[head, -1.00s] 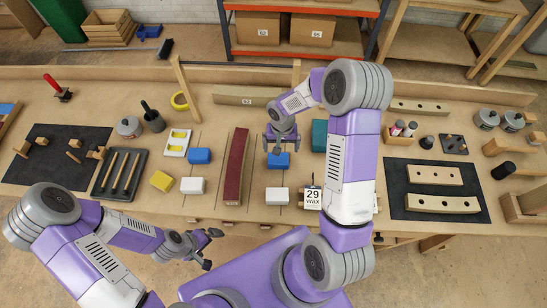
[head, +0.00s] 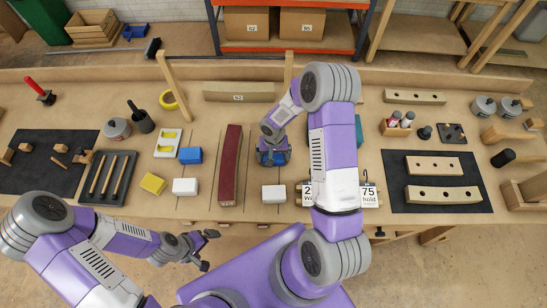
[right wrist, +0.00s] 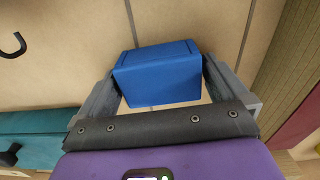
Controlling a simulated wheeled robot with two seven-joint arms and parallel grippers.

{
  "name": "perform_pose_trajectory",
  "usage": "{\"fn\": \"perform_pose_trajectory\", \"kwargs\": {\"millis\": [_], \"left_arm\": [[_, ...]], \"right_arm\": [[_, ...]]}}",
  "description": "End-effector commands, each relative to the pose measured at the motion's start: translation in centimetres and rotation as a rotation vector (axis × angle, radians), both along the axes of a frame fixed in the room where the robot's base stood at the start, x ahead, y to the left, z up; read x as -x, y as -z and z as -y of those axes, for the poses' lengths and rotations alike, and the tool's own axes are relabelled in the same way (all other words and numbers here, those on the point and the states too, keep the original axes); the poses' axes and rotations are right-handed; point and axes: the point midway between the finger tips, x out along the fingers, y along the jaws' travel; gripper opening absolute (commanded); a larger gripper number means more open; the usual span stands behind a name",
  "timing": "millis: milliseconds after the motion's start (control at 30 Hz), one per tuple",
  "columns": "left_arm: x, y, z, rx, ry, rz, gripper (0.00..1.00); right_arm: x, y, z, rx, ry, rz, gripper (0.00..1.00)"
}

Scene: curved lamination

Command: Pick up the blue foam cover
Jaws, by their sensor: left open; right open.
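A blue foam cover (head: 272,160) lies on the bench under my right gripper (head: 271,157), mostly hidden by it in the head view. In the right wrist view the blue cover (right wrist: 158,78) sits between the two open fingers of my right gripper (right wrist: 166,85), one finger on each side. I cannot tell whether the fingers touch it. A second blue block (head: 190,155) lies farther left, by a white tray with yellow pieces. My left gripper (head: 207,250) is open and empty, in front of the bench's near edge.
A white block (head: 273,194) lies just in front of the right gripper. A long dark red curved strip (head: 230,165) lies to its left. A teal block (right wrist: 38,135) is at the left of the wrist view. Number cards (head: 370,194) stand at the near edge.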

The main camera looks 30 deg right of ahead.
Motion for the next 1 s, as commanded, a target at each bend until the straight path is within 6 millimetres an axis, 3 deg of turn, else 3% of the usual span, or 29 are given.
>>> {"fn": "perform_pose_trajectory", "kwargs": {"millis": [167, 400, 700, 1000], "left_arm": [[0.0, 0.0, 0.0, 0.0, 0.0, 0.0, 1.0], [0.0, 0.0, 0.0, 0.0, 0.0, 0.0, 1.0], [0.0, -0.1, 0.0, 0.0, 0.0, 0.0, 1.0], [0.0, -0.6, 0.0, 0.0, 0.0, 0.0, 1.0]], "right_arm": [[0.0, 0.0, 0.0, 0.0, 0.0, 0.001, 0.97], [0.0, -0.1, 0.0, 0.0, 0.0, 0.0, 0.61], [-0.1, -0.7, 0.0, 0.0, 0.001, 0.002, 0.6], [-0.1, -6.5, 0.0, 0.001, 0.0, 0.005, 0.6]]}}
